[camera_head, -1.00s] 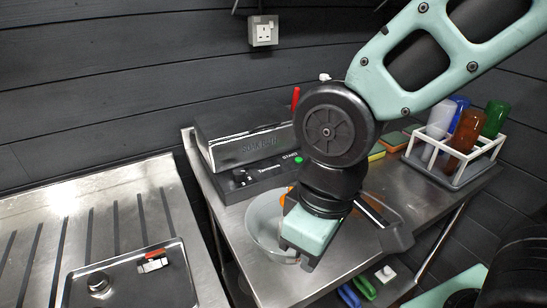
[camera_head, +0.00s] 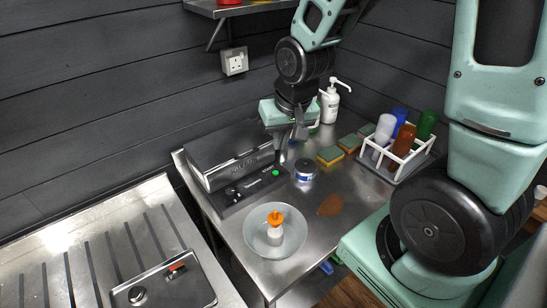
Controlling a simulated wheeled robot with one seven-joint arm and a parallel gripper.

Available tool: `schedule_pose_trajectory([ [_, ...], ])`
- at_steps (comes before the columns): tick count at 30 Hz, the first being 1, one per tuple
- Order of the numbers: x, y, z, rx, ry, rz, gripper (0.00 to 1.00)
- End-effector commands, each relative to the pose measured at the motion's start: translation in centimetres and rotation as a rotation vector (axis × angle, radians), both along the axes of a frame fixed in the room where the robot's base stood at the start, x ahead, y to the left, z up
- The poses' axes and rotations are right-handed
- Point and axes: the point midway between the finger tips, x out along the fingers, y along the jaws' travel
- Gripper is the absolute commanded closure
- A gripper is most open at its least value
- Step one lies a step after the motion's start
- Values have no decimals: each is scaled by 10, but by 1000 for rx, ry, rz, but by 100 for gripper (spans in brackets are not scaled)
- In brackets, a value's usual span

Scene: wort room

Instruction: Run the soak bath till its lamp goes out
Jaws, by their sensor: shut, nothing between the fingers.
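My gripper (camera_head: 283,146) is shut and empty, pointing down just beyond the bath's right end, above the table. I cannot tell whether its fingertips touch anything. The bath's right end is partly hidden behind my gripper.
A clear bowl (camera_head: 256,246) with an orange-topped bottle (camera_head: 276,226) stands in front. A small blue-and-white tin (camera_head: 306,170), sponges (camera_head: 330,155), a pump bottle (camera_head: 329,105) and a rack of coloured bottles (camera_head: 402,168) stand to the right. A sink unit (camera_head: 95,250) is at left.

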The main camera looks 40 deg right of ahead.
Motion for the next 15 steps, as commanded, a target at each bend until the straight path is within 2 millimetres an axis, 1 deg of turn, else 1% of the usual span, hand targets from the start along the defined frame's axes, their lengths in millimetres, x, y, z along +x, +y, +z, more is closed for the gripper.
schedule_pose_trajectory([
  [1, 11, -18, 7, 24, -10, -113, 100],
  [3, 26, -33, -5, 69, -41, -256, 100],
  [6, 45, -48, -27, 153, -79, -450, 100],
  [11, 72, -63, -64, 333, -129, -759, 100],
  [15, 91, -73, -95, 532, -158, -1033, 100],
])
